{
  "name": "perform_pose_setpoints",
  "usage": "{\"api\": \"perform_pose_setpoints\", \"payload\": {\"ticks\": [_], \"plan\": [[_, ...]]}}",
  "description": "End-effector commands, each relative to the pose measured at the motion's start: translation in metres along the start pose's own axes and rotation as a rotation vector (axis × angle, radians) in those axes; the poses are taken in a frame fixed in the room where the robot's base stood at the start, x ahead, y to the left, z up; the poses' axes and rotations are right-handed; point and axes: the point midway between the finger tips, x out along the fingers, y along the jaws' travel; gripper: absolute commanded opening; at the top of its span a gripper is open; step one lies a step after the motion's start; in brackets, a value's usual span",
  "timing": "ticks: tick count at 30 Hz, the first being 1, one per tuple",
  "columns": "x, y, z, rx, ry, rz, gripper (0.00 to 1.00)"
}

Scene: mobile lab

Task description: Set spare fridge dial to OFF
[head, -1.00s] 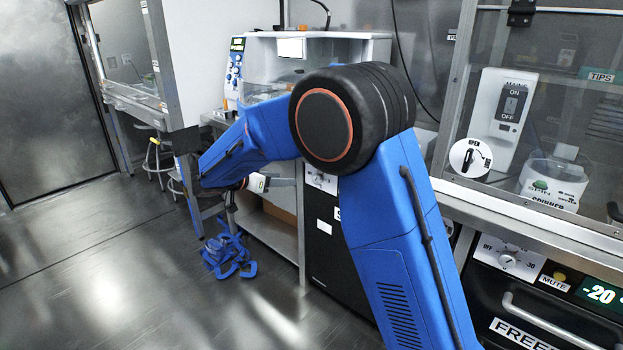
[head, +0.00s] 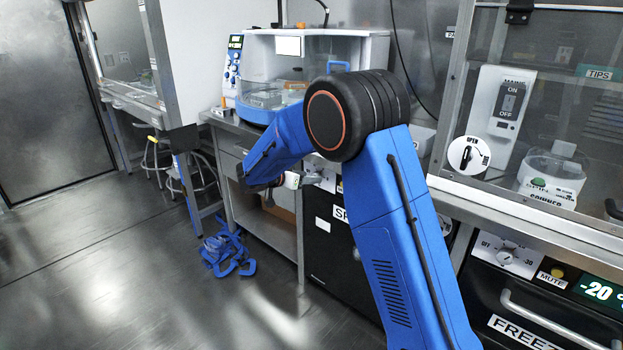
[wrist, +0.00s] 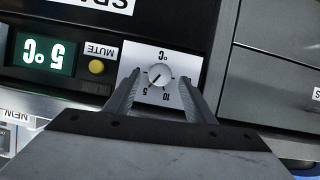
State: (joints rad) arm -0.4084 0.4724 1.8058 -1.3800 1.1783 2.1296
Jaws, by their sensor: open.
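The spare fridge (head: 328,262) is the black unit behind my arm in the head view, its label partly covered. I cannot make out an OFF mark. My gripper (wrist: 158,84) is open and empty, one finger on each side of the knob in the picture. I cannot tell how far the fingertips are from the panel. In the head view my arm mostly hides the dial.
A green display (wrist: 44,55) reading 5 °C and a yellow MUTE button (wrist: 96,67) sit beside the dial. A freezer (head: 530,310) with a similar dial (head: 507,254) stands at right. Blue loops (head: 226,252) lie on the open floor at left.

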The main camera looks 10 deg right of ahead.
Motion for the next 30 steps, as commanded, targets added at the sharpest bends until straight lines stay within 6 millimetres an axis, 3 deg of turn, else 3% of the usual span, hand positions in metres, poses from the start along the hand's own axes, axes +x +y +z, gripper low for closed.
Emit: {"api": "perform_pose_setpoints", "payload": {"ticks": [6, 17, 22, 30], "plan": [[0.020, 0.000, 0.000, 0.002, -0.001, 0.000, 0.49], [0.024, 0.000, -0.001, 0.001, 0.000, 0.000, 0.49], [0.024, 0.000, 0.000, 0.001, 0.000, 0.000, 0.11], [0.024, 0.000, 0.000, -0.011, 0.000, 0.005, 0.08]]}}
